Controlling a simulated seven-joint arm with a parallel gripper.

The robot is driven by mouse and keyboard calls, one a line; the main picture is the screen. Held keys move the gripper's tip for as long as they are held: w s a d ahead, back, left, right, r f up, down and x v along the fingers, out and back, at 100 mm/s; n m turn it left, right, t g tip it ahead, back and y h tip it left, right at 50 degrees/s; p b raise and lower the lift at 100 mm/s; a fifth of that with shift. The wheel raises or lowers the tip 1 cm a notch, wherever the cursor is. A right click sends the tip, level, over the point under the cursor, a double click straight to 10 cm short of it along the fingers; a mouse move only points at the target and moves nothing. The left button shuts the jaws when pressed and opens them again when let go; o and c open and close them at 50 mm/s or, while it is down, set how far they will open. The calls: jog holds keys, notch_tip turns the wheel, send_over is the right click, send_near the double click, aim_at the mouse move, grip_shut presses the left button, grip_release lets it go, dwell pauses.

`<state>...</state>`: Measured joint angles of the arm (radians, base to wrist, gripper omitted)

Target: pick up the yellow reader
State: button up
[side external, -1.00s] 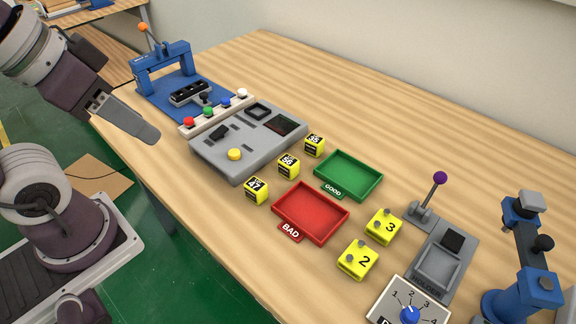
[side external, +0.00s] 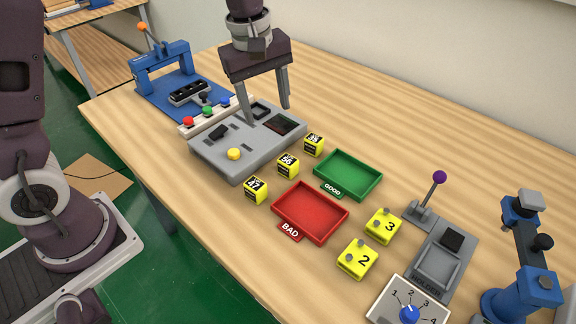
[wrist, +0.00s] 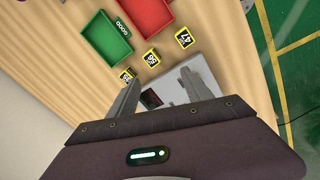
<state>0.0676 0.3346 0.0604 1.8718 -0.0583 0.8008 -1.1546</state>
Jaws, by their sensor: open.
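I cannot tell which yellow thing is the reader. Three small yellow cubes with black number labels stand in a row: the 47 cube (side external: 256,190), the 56 cube (side external: 288,164) and a third cube (side external: 314,144). They also show ahead of the fingers in the wrist view, with the 47 cube (wrist: 184,39) at right. Two yellow blocks with grey knobs, marked 2 (side external: 357,261) and 3 (side external: 383,226), sit nearer the front right. My gripper (side external: 266,112) is open and empty, pointing down above the grey panel (side external: 218,157), left of and behind the third cube.
A red BAD tray (side external: 284,222) and a green GOOD tray (side external: 372,192) lie between the cubes and the blocks. A purple-knobbed lever (side external: 439,178), a blue stand (side external: 520,290) and a dial box (side external: 391,291) are at right. A blue press (side external: 163,62) stands at the back left.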

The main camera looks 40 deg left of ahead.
aim_at(288, 159)
jog(key=w+f+n, duration=0.1)
jog(key=f, duration=0.2)
jog(key=w+f+n+g, duration=0.1)
jog(key=w+f+n, duration=0.1)
jog(key=f, duration=0.2)
jog(key=w+f+n, duration=0.1)
jog(key=w+f, duration=0.1)
jog(key=f, duration=0.2)
jog(key=shift+w+d+n+g, duration=0.1)
jog(key=shift+d+n+g, duration=0.15)
jog(key=shift+n+g, duration=0.05)
notch_tip(288, 159, down, 8)
jog(key=shift+w+d+r, duration=0.1)
jog(key=shift+d+r, duration=0.05)
grip_shut()
